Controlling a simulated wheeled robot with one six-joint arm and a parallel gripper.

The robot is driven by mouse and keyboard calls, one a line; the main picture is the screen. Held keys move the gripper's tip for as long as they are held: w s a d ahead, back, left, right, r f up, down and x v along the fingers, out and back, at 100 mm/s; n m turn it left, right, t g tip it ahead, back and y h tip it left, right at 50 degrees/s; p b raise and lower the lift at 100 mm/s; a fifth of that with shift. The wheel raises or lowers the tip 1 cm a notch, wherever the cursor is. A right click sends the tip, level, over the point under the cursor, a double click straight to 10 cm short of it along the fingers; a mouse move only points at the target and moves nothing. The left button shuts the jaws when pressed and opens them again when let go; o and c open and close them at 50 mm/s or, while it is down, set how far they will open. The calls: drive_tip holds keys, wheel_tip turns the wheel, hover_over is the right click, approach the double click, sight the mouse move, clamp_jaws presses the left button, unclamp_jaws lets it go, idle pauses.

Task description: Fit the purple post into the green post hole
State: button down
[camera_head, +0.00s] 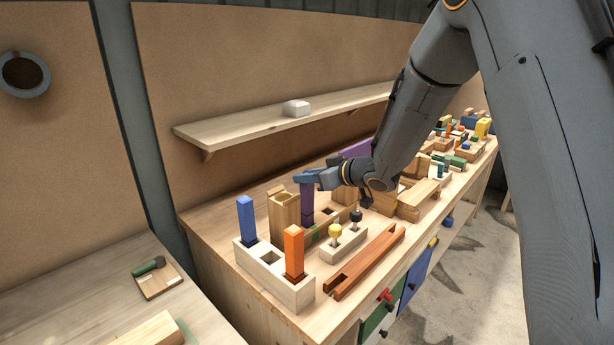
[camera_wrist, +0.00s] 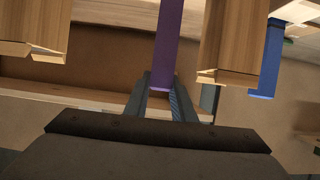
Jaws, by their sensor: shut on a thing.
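My gripper (camera_head: 308,177) is shut on the purple post (camera_head: 307,204) near its top. The post hangs roughly upright behind the light corner block, beside a tall tan wooden piece (camera_head: 284,215). In the wrist view the purple post (camera_wrist: 168,45) runs between my two fingers (camera_wrist: 160,92). A small green patch (camera_head: 312,234) shows on the bench block below and beside the post. The green post hole itself is not clearly visible, and I cannot tell whether the post's lower end touches anything.
A small block with yellow and black knobs (camera_head: 345,246) and a reddish slotted bar (camera_head: 366,262) lie in front. Wooden blocks crowd the right. A shelf (camera_head: 270,122) is behind.

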drive_tip(key=shift+f+b, duration=0.45)
drive_tip(key=shift+f, duration=0.45)
drive_tip(key=c, duration=1.4)
unclamp_jaws()
drive_tip(key=b+v, duration=0.1)
drive_tip(key=v, duration=0.7)
drive_tip(key=shift+b, duration=0.35)
drive_tip(key=shift+a, duration=0.1)
